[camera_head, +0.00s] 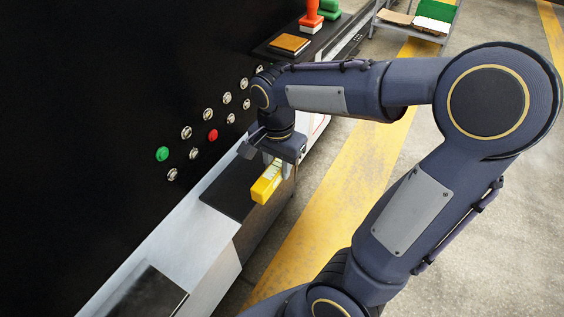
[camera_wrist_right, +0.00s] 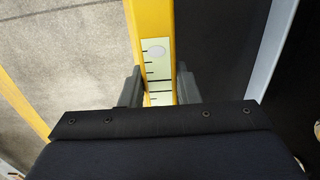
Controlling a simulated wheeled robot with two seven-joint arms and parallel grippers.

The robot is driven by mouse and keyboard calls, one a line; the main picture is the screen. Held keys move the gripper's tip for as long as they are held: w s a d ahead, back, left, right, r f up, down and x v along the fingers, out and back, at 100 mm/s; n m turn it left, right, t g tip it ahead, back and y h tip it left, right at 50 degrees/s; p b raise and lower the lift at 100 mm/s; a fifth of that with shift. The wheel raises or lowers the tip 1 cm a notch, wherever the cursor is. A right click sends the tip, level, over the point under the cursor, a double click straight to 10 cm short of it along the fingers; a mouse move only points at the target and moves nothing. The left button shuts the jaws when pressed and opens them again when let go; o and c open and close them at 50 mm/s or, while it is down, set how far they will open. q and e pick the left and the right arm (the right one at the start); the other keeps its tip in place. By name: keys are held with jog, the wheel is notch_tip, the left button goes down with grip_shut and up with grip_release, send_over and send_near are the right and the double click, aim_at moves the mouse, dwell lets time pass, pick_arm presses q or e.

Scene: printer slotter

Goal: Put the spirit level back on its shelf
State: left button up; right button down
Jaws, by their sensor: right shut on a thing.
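The yellow spirit level (camera_head: 265,189) is in my right gripper (camera_head: 278,166), over the front edge of a dark pad on the machine's ledge. In the right wrist view the spirit level (camera_wrist_right: 154,25) runs up between the two fingers of the gripper (camera_wrist_right: 160,88), which close on its sides. Its pale face with black marks and a light oval shows there. I cannot tell whether the level touches the pad. The dark pad (camera_head: 222,190) also shows in the right wrist view (camera_wrist_right: 215,50). My left gripper is out of view.
A black panel carries several silver knobs, a green button (camera_head: 162,154) and a red button (camera_head: 213,135). An orange-topped block (camera_head: 290,43) and a red stamp-like object (camera_head: 311,15) stand farther back on the ledge. A trolley (camera_head: 408,31) stands beyond. The floor right of the ledge is clear.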

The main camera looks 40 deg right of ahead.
aim_at(257, 178)
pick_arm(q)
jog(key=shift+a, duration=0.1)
pick_arm(e)
jog(key=shift+a, duration=0.15)
jog(key=shift+w+f, duration=0.15)
jog(key=shift+w+a+f+b, duration=0.3)
jog(key=shift+w+f, duration=0.1)
jog(key=shift+w, duration=0.25)
jog(key=shift+w+a+f+b, duration=0.3)
jog(key=shift+w+f, duration=0.1)
jog(key=shift+w, duration=0.2)
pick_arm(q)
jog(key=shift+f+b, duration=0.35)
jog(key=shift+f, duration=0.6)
pick_arm(e)
jog(key=shift+w+a+f, duration=0.25)
jog(key=shift+w+f, duration=0.15)
jog(key=shift+w, duration=0.3)
jog(key=shift+w+a+f, duration=0.25)
jog(key=shift+w+f, duration=0.15)
jog(key=shift+w, duration=0.25)
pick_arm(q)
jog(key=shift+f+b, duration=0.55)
pick_arm(e)
jog(key=shift+f, duration=0.75)
jog(key=c, duration=1)
grip_release()
